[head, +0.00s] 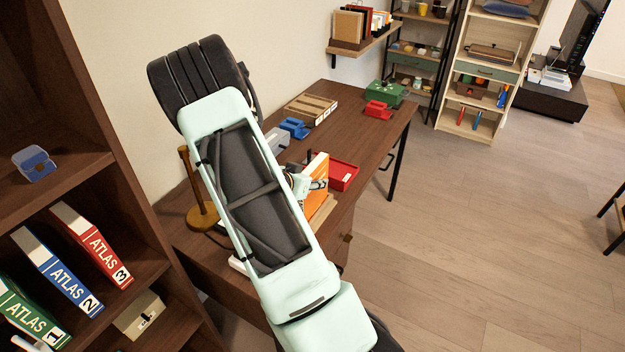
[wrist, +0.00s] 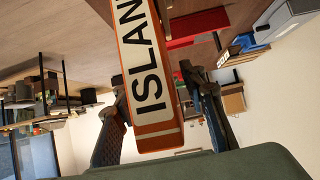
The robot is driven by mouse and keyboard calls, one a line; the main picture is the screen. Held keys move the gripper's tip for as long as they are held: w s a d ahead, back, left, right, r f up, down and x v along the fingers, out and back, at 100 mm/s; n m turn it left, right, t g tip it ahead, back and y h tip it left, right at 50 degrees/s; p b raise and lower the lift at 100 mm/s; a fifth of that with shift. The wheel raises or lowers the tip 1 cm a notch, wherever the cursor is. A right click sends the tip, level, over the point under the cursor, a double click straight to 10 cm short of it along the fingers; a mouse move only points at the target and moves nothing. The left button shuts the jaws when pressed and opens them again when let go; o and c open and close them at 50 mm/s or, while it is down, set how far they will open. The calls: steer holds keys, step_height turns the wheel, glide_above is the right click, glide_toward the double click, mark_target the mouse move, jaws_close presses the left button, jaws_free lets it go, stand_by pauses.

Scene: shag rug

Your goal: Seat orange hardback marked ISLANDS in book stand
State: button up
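The orange hardback (head: 317,176) is upright above the dark desk in the head view, partly hidden by my arm and gripper. In the wrist view its white spine (wrist: 150,75) with orange edges reads "ISLAN", the rest cut off. My gripper (wrist: 155,88) has one finger on each side of the spine and appears shut on the book. It also shows in the head view (head: 300,184). A tan wooden piece (head: 323,212) shows just below the book, mostly hidden. I cannot tell whether it is the book stand, or whether the book touches it.
On the desk (head: 364,125) are a red tray (head: 343,175) beside the book, a blue item (head: 294,128), a slotted wooden rack (head: 311,107), a red item (head: 378,110) and a green box (head: 388,93). A brass stand (head: 199,205) is left of my arm. A bookcase (head: 110,160) stands at left.

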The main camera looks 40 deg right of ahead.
steer(key=shift+r, duration=0.1)
steer(key=p+v, duration=0.1)
steer(key=v, duration=1.1)
steer(key=shift+r, duration=0.1)
